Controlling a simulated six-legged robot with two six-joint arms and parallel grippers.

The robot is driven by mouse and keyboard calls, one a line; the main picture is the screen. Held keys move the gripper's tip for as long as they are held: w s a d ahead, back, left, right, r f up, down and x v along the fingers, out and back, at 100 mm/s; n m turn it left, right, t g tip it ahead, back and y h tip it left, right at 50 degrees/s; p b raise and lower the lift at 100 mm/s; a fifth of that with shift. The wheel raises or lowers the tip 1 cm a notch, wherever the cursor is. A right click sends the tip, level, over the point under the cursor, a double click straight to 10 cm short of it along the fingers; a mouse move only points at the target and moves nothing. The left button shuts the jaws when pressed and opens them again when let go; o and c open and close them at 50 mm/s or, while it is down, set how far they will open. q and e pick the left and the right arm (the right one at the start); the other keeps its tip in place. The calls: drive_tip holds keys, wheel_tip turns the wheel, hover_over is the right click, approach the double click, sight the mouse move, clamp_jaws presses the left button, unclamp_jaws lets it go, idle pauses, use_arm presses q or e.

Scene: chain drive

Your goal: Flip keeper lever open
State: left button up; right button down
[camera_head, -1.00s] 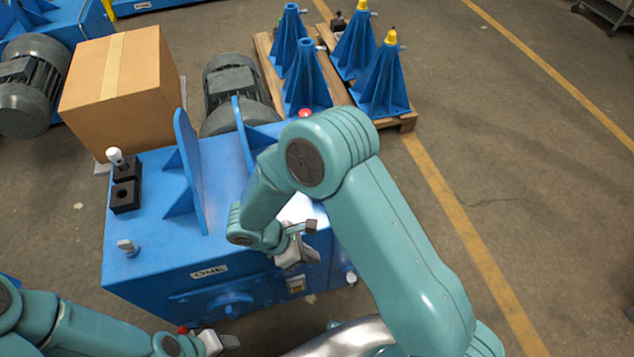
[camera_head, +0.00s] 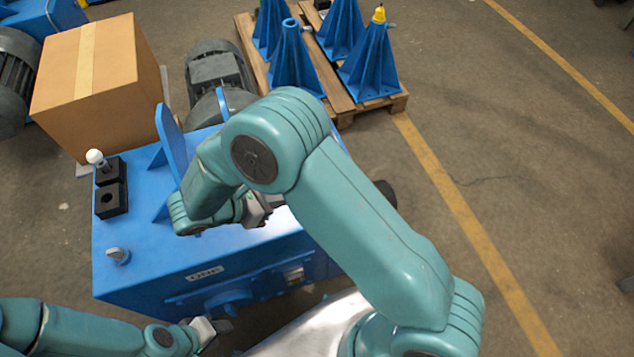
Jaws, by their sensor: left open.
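A blue machine housing (camera_head: 145,268) stands in front of me. On its left side sit a white ball knob (camera_head: 95,157) on a black block (camera_head: 110,200) and a small grey lever-like handle (camera_head: 118,255). I cannot tell which of these is the keeper lever. My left gripper (camera_head: 218,327) is open and empty at the bottom, in front of the housing and below its top. My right gripper (camera_head: 264,207) is over the housing's top, right of the blue upright plate. Its fingers are partly hidden by my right arm, and I cannot tell whether they are apart.
A blue upright plate (camera_head: 170,140) rises from the housing top between the black block and my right gripper. A cardboard box (camera_head: 100,90) and a grey motor (camera_head: 215,80) stand behind. The floor to the right is clear.

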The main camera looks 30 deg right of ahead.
drive_tip(key=x, duration=1)
drive_tip(key=shift+s+d+p, duration=0.15)
drive_tip(key=shift+p, duration=0.2)
drive_tip(key=d, duration=0.2)
drive_tip(key=shift+d+r+p, duration=0.25)
drive_tip(key=shift+r+p, duration=0.1)
drive_tip(key=shift+p, duration=0.05)
drive_tip(key=shift+d+r, duration=0.1)
drive_tip(key=shift+d, duration=0.45)
